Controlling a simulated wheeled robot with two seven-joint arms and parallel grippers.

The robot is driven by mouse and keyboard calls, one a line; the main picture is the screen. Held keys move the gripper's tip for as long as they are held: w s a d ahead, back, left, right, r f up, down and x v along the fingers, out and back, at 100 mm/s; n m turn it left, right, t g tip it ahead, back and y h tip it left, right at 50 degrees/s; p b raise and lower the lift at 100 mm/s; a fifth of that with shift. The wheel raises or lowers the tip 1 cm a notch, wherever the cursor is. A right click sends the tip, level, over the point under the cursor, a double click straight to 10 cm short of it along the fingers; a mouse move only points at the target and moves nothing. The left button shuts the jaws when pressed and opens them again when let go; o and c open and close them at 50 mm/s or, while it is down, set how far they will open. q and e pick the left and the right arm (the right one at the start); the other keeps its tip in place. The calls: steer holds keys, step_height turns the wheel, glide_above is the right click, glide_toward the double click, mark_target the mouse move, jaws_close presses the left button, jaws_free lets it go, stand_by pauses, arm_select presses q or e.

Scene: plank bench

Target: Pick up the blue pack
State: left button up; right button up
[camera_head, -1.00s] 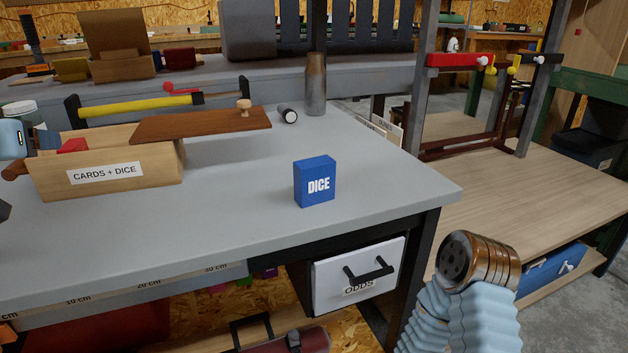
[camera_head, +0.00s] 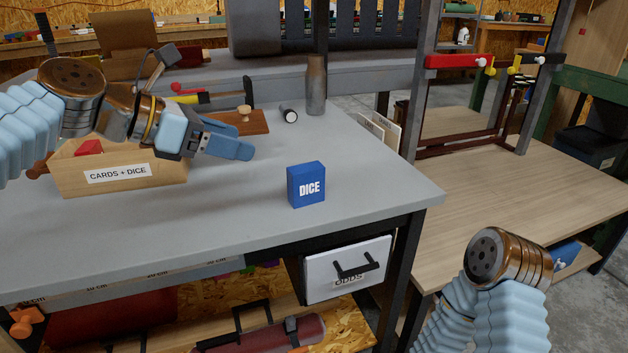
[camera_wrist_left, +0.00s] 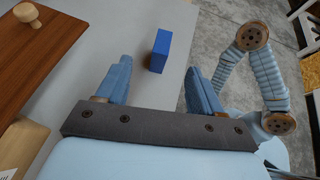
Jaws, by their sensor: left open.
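The blue pack (camera_head: 306,185), lettered "DICE", stands upright on the grey bench top (camera_head: 230,225) near its right end. It also shows in the left wrist view (camera_wrist_left: 160,50), beyond and between the fingertips. My left gripper (camera_head: 243,148) is open and empty, above the bench to the left of the pack and apart from it. The left wrist view shows its two blue fingers spread (camera_wrist_left: 160,75). My right arm shows at the lower right, but its gripper is out of view.
A wooden box labelled "CARDS + DICE" (camera_head: 120,175) sits left, below my left arm, with a brown sliding lid (camera_head: 252,128) beside it. A grey bottle (camera_head: 316,85) and a small dark cylinder (camera_head: 289,115) stand behind. The bench around the pack is clear.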

arm_select(q)
glide_toward(302, 168)
steer(key=w+d, duration=0.2)
steer(key=d+f, duration=0.1)
steer(key=w+d+f, duration=0.1)
steer(key=d, duration=0.1)
steer(key=d+f, duration=0.1)
steer(key=f, duration=0.1)
steer(key=shift+w+d+b, duration=0.2)
steer(key=shift+w+b, duration=0.1)
steer(key=c, duration=1.1)
